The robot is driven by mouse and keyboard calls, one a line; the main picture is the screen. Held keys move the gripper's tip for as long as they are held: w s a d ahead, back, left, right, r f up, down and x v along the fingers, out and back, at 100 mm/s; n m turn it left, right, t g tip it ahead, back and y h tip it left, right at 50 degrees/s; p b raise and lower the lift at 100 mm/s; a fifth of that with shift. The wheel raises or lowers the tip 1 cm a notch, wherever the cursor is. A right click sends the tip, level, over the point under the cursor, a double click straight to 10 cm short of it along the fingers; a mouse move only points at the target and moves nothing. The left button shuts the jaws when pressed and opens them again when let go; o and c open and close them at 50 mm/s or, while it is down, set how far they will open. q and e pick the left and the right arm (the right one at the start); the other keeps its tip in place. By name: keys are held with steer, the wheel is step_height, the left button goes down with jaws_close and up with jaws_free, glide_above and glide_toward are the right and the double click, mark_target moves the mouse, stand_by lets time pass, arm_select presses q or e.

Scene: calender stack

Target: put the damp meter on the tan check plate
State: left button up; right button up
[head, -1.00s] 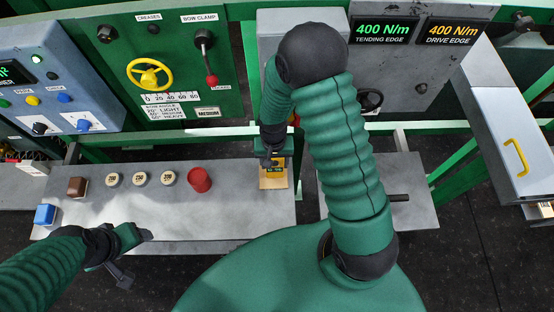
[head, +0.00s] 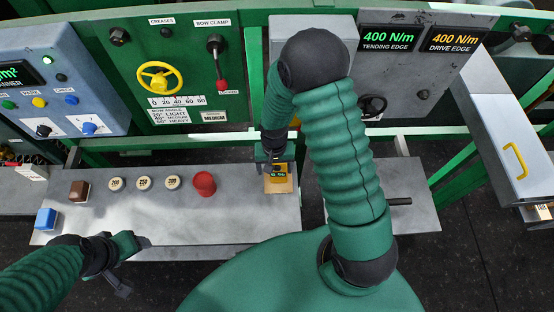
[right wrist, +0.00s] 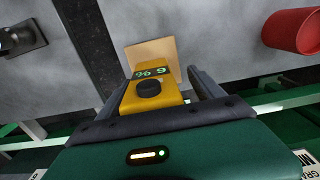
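The yellow damp meter (head: 276,171) with a green-lit display is at the tan check plate (head: 281,186) on the grey bench. In the right wrist view the damp meter (right wrist: 150,92) lies over the near part of the tan plate (right wrist: 152,53), which shows beyond it. My right gripper (head: 274,166) is above the meter. Its fingers (right wrist: 160,80) stand on both sides of the meter, with a visible gap on the right side, so it looks open. My left gripper (head: 134,266) is at the bench's front edge, fingers apart and empty. The meter's underside is hidden.
On the bench (head: 150,222) stand a red cup-like cylinder (head: 204,183), several round numbered weights (head: 144,183), a brown block (head: 79,190) and a blue block (head: 46,218). Green machine panels with a yellow handwheel (head: 159,76) rise behind.

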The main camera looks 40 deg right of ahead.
steer(key=r, duration=0.3)
steer(key=d+r, duration=0.1)
steer(key=r, duration=0.3)
steer(key=d+r, duration=0.1)
steer(key=r, duration=0.2)
steer(key=shift+d+r, duration=0.15)
steer(key=shift+r, duration=0.1)
steer(key=s+a+r+n, duration=0.1)
steer(key=s+a+r+n+t, duration=0.1)
steer(key=a, duration=0.1)
steer(key=shift+a+r, duration=0.1)
steer(key=shift+r, duration=0.1)
arm_select(q)
steer(key=shift+s+d+f, duration=0.1)
steer(key=shift+d+f, duration=0.15)
steer(key=shift+d, duration=0.1)
arm_select(e)
steer(key=s+a+n, duration=0.1)
steer(key=s+a+r+n+t, duration=0.1)
steer(key=s+a+r+n, duration=0.1)
steer(key=n, duration=0.1)
steer(key=shift+s+a+t, duration=0.3)
steer(key=shift+s+a, duration=0.05)
arm_select(q)
steer(key=shift+d, duration=0.1)
arm_select(e)
steer(key=shift+d, duration=0.1)
